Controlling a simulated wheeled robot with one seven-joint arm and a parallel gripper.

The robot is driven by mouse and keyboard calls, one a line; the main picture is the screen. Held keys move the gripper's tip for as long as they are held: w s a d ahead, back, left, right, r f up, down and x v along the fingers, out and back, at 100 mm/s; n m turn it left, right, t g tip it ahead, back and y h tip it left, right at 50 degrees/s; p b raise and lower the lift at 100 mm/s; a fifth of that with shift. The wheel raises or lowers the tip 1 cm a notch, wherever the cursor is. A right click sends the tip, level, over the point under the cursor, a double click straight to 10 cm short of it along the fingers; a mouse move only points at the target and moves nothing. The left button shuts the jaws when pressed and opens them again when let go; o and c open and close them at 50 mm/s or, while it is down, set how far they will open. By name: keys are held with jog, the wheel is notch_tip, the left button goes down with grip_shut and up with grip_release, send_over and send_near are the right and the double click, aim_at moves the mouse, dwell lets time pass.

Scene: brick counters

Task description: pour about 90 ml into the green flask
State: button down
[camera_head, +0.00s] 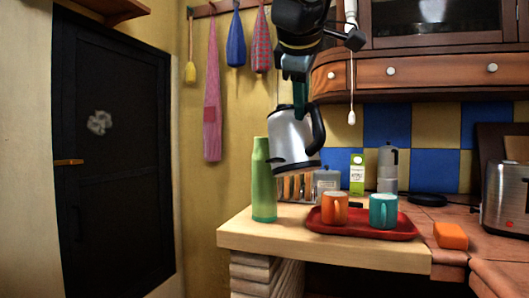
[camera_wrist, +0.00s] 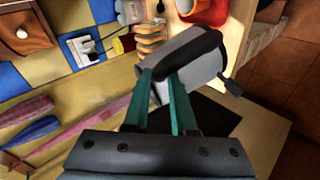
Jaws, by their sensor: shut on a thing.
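The green flask (camera_head: 263,185) stands upright at the left end of the light wooden counter. My gripper (camera_head: 299,92) is shut on the black handle of a silver kettle (camera_head: 288,142), holding it in the air above the counter, just right of the flask's upper part. The kettle looks slightly tilted. In the wrist view, my teal fingers (camera_wrist: 168,85) close on the handle, with the kettle's grey body (camera_wrist: 190,62) beyond them. No liquid stream shows. I cannot make out the flask in the wrist view, and its opening is not clearly seen.
A red tray (camera_head: 365,234) with an orange mug (camera_head: 334,209) and a teal mug (camera_head: 383,212) sits right of the flask. An orange block (camera_head: 450,235) and a toaster (camera_head: 505,198) stand farther right. A carton (camera_head: 357,174) and moka pot (camera_head: 387,170) stand behind.

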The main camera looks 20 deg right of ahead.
aim_at(315, 125)
jog(key=s+f+m+t+b, duration=0.1)
jog(key=s+f+t+b, duration=0.2)
jog(key=b, duration=0.9)
jog(key=shift+s+d+f+h, duration=0.1)
jog(key=shift+s+f+h, duration=0.2)
jog(key=shift+s+f, duration=0.25)
